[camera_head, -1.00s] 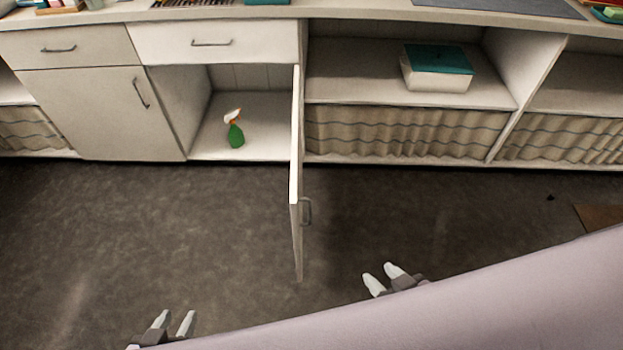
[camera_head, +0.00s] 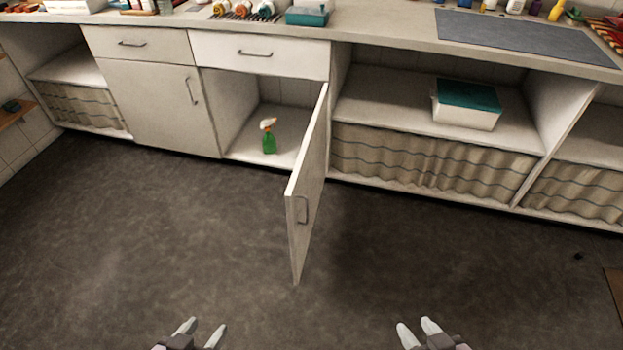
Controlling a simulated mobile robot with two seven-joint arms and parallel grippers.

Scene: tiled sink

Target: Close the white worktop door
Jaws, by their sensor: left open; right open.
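The white worktop door (camera_head: 312,180) stands wide open, swung out from the cabinet toward me, hinged on the right side of its opening. Its metal handle (camera_head: 302,210) is on the right-hand face near the free edge. The open compartment (camera_head: 245,153) under the white drawer holds a green spray bottle (camera_head: 269,138). My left gripper (camera_head: 205,328) is open and empty at the bottom, left of the door and nearer to me. My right gripper (camera_head: 418,327) is open and empty at the bottom, right of the door. Neither touches the door.
A closed cabinet door (camera_head: 150,105) is left of the opening. To the right are open shelves with a teal-lidded box (camera_head: 466,103) above a striped curtain (camera_head: 425,160). The dark floor (camera_head: 130,230) is clear around the door. The worktop (camera_head: 380,38) carries bottles and a grey mat.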

